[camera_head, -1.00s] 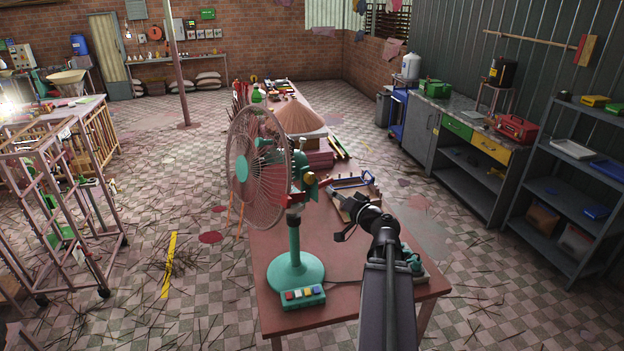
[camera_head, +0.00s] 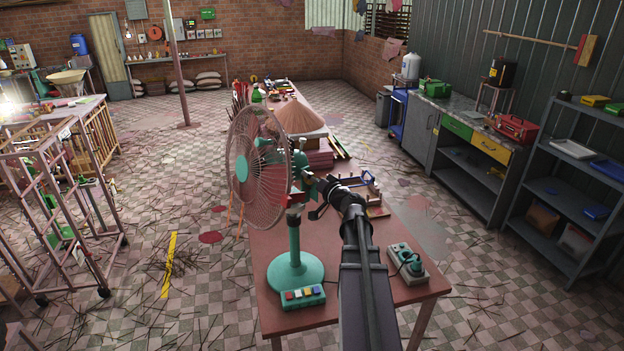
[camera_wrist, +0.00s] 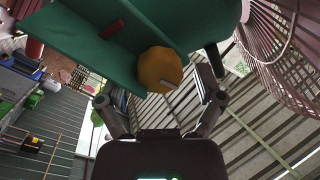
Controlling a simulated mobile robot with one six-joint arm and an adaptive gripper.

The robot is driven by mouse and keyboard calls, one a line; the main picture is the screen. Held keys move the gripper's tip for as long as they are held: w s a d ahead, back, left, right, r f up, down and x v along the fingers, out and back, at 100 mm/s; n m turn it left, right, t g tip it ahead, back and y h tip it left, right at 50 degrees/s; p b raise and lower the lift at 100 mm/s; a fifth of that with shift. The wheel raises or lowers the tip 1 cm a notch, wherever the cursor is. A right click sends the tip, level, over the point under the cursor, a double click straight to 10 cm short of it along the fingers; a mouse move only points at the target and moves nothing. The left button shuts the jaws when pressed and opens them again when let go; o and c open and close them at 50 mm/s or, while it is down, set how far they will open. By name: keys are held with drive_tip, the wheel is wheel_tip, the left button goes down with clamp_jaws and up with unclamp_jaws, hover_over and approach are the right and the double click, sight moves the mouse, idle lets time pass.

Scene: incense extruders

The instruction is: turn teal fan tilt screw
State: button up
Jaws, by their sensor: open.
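The teal fan (camera_head: 293,268) stands on the red-brown table, its pinkish round cage (camera_head: 258,165) facing left. In the wrist view the fan's teal body (camera_wrist: 95,50) fills the upper left. Its tilt screw is an orange-yellow knob (camera_wrist: 158,70) with a pale slot mark. My gripper (camera_wrist: 160,98) is open, with one finger at each side just below the knob; I cannot tell whether either finger touches it. In the head view my gripper (camera_head: 318,187) is beside the fan's neck, where it and the arm hide most of the knob.
The fan cage (camera_wrist: 275,45) is close to the right finger in the wrist view. A grey box with teal knobs (camera_head: 407,264) stands on the table right of my arm. A blue-handled frame (camera_head: 362,184) and a brown cone (camera_head: 298,117) stand farther back.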

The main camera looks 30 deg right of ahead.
drive_tip(key=c, duration=1.1)
drive_tip(key=shift+c, duration=0.2)
drive_tip(key=shift+m, duration=0.8)
drive_tip(key=o, duration=1.1)
drive_tip(key=shift+o, duration=0.2)
drive_tip(key=shift+s, duration=0.1)
